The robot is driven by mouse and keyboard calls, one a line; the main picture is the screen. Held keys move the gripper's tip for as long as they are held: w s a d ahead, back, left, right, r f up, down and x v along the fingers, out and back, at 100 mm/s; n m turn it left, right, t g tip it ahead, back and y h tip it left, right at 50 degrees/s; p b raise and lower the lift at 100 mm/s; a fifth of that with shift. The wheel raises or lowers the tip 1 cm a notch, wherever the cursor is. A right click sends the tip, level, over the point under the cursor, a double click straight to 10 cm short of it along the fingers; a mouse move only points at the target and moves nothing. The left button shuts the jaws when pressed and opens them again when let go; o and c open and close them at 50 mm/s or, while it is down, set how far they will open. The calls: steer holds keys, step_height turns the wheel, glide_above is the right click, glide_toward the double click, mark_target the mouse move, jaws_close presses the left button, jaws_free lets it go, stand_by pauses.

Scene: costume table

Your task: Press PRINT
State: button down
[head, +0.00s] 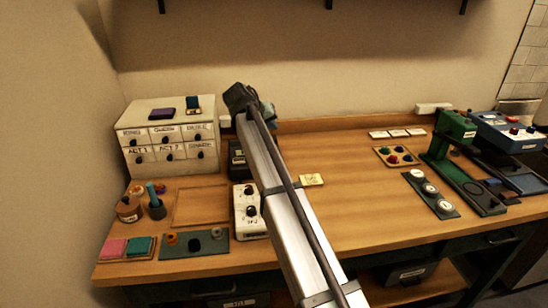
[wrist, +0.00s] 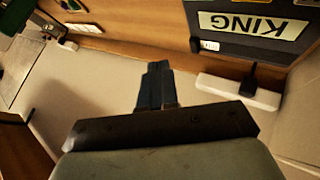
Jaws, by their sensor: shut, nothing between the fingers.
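No button that I can read as PRINT shows in either view. My gripper (wrist: 155,72) is shut and empty in the wrist view, its dark fingers together. In the head view its dark end is raised near the back wall, right of the drawer cabinet; the fingertips cannot be made out. A dark device (head: 237,158) stands behind the arm, partly hidden. A white box with knobs (head: 250,211) stands in front of it. A blue machine (head: 514,133) with a red button is at the far right. A dark panel with an upside-down KING label (wrist: 253,26) shows in the wrist view.
The white drawer cabinet (head: 167,112) stands at the back left. A green press (head: 455,135) is at right, near round badges (head: 430,189). A white power strip (wrist: 238,92) with a black plug is right of my fingers. The table's middle is mostly clear.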

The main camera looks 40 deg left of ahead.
steer(key=shift+f, duration=0.15)
steer(key=shift+f, duration=4.25)
steer(key=shift+f, duration=0.15)
steer(key=shift+f, duration=0.3)
steer(key=shift+f, duration=0.45)
steer(key=shift+r, duration=0.9)
steer(key=shift+r, duration=2.5)
